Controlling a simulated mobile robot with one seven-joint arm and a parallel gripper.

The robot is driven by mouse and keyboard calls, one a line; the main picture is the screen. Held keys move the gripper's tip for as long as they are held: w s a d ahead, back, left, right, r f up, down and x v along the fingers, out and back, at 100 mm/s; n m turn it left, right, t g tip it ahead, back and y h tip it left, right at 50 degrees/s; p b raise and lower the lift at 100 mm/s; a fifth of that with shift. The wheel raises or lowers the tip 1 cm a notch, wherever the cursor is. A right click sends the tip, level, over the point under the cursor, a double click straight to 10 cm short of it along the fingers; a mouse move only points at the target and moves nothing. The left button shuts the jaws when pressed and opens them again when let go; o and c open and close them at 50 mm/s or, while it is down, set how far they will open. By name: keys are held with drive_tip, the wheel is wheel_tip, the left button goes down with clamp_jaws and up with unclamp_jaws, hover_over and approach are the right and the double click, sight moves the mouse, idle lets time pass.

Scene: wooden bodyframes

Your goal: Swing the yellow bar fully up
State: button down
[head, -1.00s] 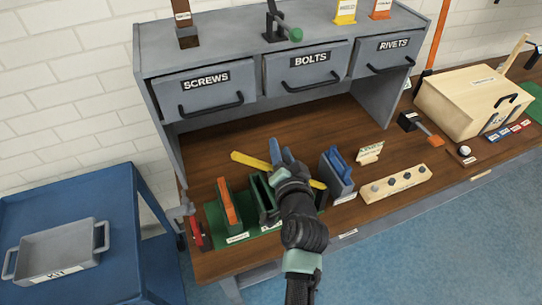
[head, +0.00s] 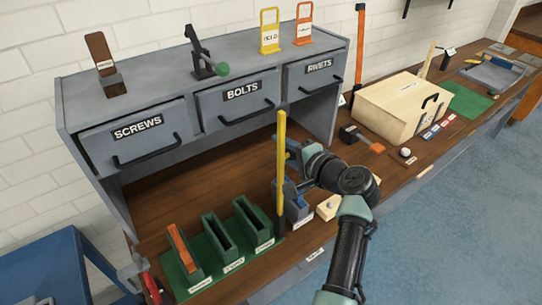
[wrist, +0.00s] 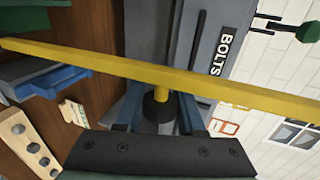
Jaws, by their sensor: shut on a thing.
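The yellow bar (head: 281,150) stands upright in the head view, its lower end in a dark mount near the bench's front edge. Its top reaches the height of the drawer fronts. In the wrist view the bar (wrist: 90,62) crosses the whole picture, with a short yellow peg and black knob (wrist: 156,108) standing out from it. My gripper (head: 287,168) is at the right side of the bar, around mid-height. Its fingers (wrist: 156,118) are shut around the peg's knob. The exact finger contact is partly hidden in the head view.
Green slotted holders (head: 221,240), one with an orange piece, stand left of the bar. A grey drawer cabinet (head: 190,85) rises behind. A blue holder (head: 298,207) and pale wooden block (head: 327,208) are close by my gripper. A wooden box (head: 395,105) stands farther right.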

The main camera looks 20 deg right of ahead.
drive_tip(key=shift+w+d+r, duration=0.15)
drive_tip(key=shift+w+d, duration=0.05)
drive_tip(key=shift+d, duration=0.4)
drive_tip(key=c, duration=0.9)
unclamp_jaws()
drive_tip(key=shift+o, duration=0.5)
drive_tip(key=b+v, duration=0.2)
drive_tip(key=v, duration=1.1)
drive_tip(key=shift+f, duration=0.2)
